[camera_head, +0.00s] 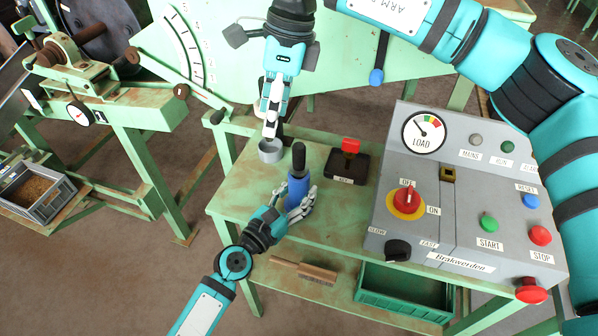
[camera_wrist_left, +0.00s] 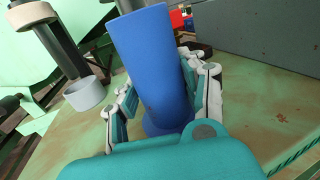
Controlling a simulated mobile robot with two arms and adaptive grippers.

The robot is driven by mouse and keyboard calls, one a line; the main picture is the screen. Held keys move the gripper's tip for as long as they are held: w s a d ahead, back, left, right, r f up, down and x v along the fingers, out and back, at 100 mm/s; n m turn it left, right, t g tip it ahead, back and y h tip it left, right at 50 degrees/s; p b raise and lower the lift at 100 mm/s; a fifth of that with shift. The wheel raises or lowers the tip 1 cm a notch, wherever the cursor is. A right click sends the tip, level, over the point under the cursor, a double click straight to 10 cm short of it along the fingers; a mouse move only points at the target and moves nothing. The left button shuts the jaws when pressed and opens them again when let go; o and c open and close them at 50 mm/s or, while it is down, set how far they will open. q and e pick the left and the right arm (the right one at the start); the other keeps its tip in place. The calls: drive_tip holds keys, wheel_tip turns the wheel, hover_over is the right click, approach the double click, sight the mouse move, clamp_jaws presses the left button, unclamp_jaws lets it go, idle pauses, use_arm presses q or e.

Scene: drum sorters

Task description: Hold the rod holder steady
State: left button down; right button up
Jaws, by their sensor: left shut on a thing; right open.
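My right gripper (camera_head: 270,125) points down, open, just above a grey ring-like cup (camera_head: 271,151) to the left of the holder. The cup also shows in the left wrist view (camera_wrist_left: 85,93), close to a dark post (camera_wrist_left: 64,45). Whether the right fingers touch anything is hidden.
A black box with a red switch (camera_head: 350,145) stands right of the holder. A grey control panel (camera_head: 420,215) with buttons fills the table's right side. A wooden brush (camera_head: 304,270) and a green bin (camera_head: 405,288) are on the lower shelf.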

sight(300, 145)
drive_tip(key=d, duration=0.1)
drive_tip(key=w+d+h, duration=0.1)
drive_tip(key=d+f+h, duration=0.1)
drive_tip(key=d, duration=0.1)
drive_tip(key=shift+w+t, duration=0.35)
drive_tip(key=shift+t, duration=0.05)
wheel_tip(300, 145, down, 5)
drive_tip(key=shift+d+f, duration=0.1)
drive_tip(key=shift+w+f, duration=0.2)
drive_tip(key=shift+f, duration=1.25)
drive_tip(key=shift+w+f, duration=0.2)
drive_tip(key=shift+f, duration=1.25)
clamp_jaws()
drive_tip(key=shift+r, duration=0.1)
